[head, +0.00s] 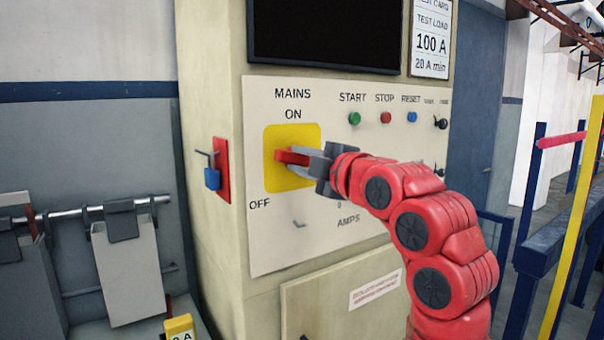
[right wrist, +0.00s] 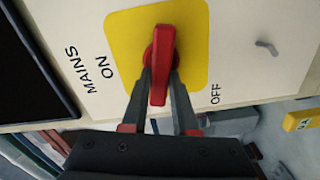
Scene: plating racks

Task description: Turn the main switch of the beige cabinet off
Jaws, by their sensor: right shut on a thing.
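The beige cabinet (head: 215,60) stands in the middle of the head view. Its main switch is a red handle (head: 288,156) on a yellow plate (head: 308,132), with MAINS and ON above and OFF at the lower left. The handle lies about level, pointing left in the head view. My right gripper (head: 304,158) reaches in from the right and is shut on the handle. In the right wrist view its fingers (right wrist: 162,80) lie on either side of the red handle (right wrist: 161,55). The fingers hide part of the handle in the head view. My left gripper is not in view.
A black screen (head: 325,35) is above the panel. Green, red and blue buttons (head: 386,118) sit right of the switch. A red plate with a blue padlock (head: 212,179) is on the cabinet's left side. A rail with grey bins (head: 128,270) stands at left, blue railing (head: 545,258) at right.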

